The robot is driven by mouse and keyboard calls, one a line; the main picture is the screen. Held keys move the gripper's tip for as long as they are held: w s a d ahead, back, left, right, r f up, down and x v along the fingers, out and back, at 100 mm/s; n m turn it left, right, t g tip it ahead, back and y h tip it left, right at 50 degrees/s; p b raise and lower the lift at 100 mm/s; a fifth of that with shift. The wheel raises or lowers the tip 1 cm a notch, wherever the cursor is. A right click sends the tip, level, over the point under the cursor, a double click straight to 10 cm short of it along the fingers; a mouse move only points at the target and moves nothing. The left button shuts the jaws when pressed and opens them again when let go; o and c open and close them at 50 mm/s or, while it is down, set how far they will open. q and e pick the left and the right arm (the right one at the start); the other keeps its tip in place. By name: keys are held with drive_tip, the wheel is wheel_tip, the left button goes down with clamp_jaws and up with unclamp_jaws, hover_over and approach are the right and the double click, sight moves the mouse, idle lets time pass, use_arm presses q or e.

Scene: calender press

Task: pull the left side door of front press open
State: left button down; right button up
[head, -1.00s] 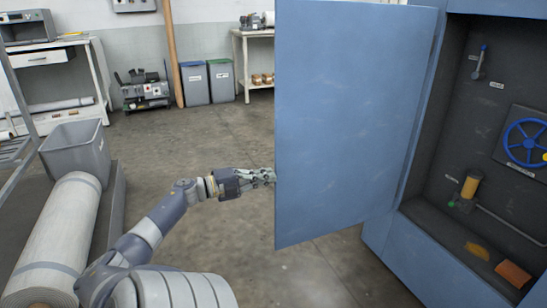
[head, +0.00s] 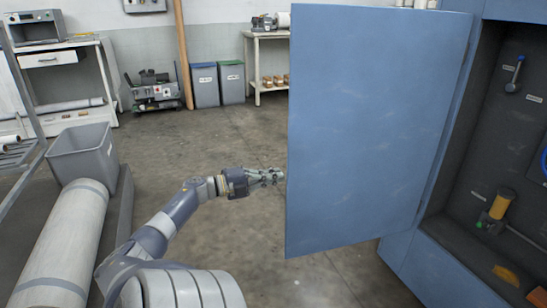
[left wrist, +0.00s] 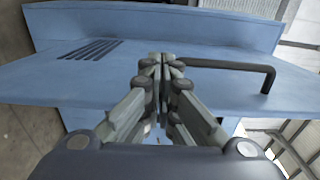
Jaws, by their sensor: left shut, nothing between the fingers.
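The blue left side door (head: 375,130) of the front press stands open in the head view, with its plain inner face toward me. My left gripper (head: 278,176) is at the door's free edge, its tips at or just behind that edge. In the left wrist view the shut, empty fingers (left wrist: 163,62) point at the door's outer face (left wrist: 70,75). That face has dark vent slots (left wrist: 90,49) on the left and a black bar handle (left wrist: 235,67) on the right. The fingertips are beside the handle's near end; contact is unclear. My right gripper is not in view.
The open press interior (head: 490,150) shows a lever and a yellow cylinder (head: 500,205). Two waste bins (head: 218,84) and a table are at the back. The floor between is clear.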

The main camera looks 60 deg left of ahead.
use_arm(q)
drive_tip(key=s+a, duration=0.1)
drive_tip(key=s, duration=1.1)
drive_tip(key=shift+a, duration=0.25)
drive_tip(key=shift+w, duration=0.1)
